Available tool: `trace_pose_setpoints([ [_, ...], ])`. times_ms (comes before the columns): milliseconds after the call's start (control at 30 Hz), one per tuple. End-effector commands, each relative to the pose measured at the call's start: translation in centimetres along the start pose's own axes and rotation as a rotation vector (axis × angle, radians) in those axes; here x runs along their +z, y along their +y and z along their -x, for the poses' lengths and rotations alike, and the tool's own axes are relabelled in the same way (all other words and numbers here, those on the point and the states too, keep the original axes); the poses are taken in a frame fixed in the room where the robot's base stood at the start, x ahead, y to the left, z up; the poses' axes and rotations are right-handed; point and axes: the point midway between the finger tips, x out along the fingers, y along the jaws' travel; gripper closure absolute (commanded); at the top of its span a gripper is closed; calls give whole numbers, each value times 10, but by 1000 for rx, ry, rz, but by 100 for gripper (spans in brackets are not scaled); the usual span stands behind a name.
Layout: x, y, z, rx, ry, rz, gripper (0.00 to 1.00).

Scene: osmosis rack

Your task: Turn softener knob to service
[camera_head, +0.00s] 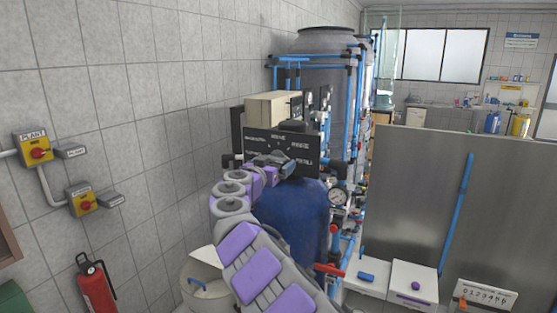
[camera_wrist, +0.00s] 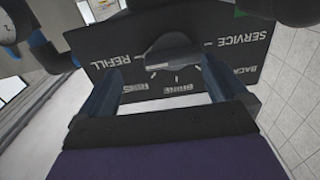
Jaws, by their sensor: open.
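The black softener panel (camera_head: 308,152) stands above a blue tank in the head view. In the wrist view the panel (camera_wrist: 95,72) appears upside down, with SERVICE at upper right, REFILL at left, and BACKWASH partly cut off at right. The grey softener knob (camera_wrist: 172,50) sits at its middle, its bar lying roughly crosswise in the picture; I cannot tell for sure which mark it points to. My gripper (camera_wrist: 160,82) is open, with one finger on each side of the knob's near part, and grips nothing visibly. In the head view my gripper (camera_head: 268,165) is in front of the panel and partly hides it.
The blue tank (camera_head: 300,212) is below the panel, and a beige box (camera_head: 272,107) is behind it. Blue pipes (camera_head: 352,100) and a pressure gauge (camera_head: 337,196) stand to the right. A tiled wall (camera_head: 130,130) with switches and a red extinguisher (camera_head: 95,288) is at left.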

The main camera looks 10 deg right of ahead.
Motion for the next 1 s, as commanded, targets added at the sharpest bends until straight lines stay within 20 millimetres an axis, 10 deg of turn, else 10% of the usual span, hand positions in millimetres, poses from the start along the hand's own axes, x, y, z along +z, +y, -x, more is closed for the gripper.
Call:
trace_pose_setpoints([
  [500, -1, 5, -40, 11, 0, -5, 0],
  [833, -2, -2, -33, 11, 7, 2, 0],
  [1000, -2, -4, -31, 10, 8, 3, 17],
])
